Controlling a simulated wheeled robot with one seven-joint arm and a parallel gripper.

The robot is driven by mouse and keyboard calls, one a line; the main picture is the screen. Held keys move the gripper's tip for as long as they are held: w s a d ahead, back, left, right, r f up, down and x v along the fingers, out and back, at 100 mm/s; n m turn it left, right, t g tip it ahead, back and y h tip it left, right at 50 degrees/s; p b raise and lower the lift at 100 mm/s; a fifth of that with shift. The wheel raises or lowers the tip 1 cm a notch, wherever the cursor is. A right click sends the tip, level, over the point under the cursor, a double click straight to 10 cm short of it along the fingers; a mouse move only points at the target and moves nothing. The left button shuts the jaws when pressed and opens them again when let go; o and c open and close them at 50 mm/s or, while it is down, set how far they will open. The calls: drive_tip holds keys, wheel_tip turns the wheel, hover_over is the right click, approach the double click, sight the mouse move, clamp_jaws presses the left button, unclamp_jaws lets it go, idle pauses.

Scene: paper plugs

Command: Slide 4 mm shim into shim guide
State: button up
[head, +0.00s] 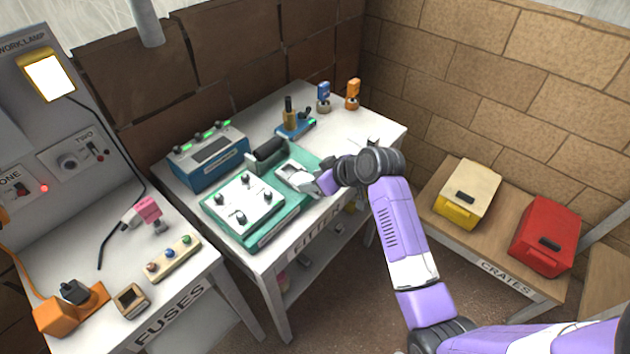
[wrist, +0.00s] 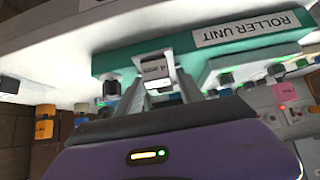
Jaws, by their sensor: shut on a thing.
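The green roller unit (head: 262,236) stands on the fitting bench, with a dark roller (head: 270,150) at its back and a white plate with several dark knobs (head: 243,205). My gripper (head: 314,184) is at its right end. In the wrist view, the jaws (wrist: 166,88) are shut on a small pale block marked 4, the 4 mm shim (wrist: 155,70). The shim lies against or just in front of the green roller unit (wrist: 205,45); I cannot tell whether it has entered anything. I cannot make out the shim guide for certain.
A blue instrument box (head: 208,155) and a blue stand with a brass post (head: 295,125) stand behind the unit. Small blue (head: 323,97) and orange (head: 353,94) fixtures stand at the bench's far corner. Yellow (head: 467,194) and red (head: 545,237) crates stand right. The fuses table (head: 190,285) is left.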

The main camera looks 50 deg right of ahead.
sight(297, 176)
drive_tip(key=shift+w, duration=1.45)
drive_tip(key=shift+s, duration=0.2)
idle(0.4)
drive_tip(key=shift+w, duration=0.25)
idle(1.5)
drive_tip(key=shift+s+p, duration=0.2)
drive_tip(key=shift+p, duration=0.4)
idle(1.1)
drive_tip(key=shift+w, duration=0.2)
idle(0.4)
drive_tip(key=shift+s, duration=0.2)
idle(0.4)
drive_tip(key=shift+w+a+p, duration=0.1)
drive_tip(key=shift+p, duration=0.3)
idle(0.9)
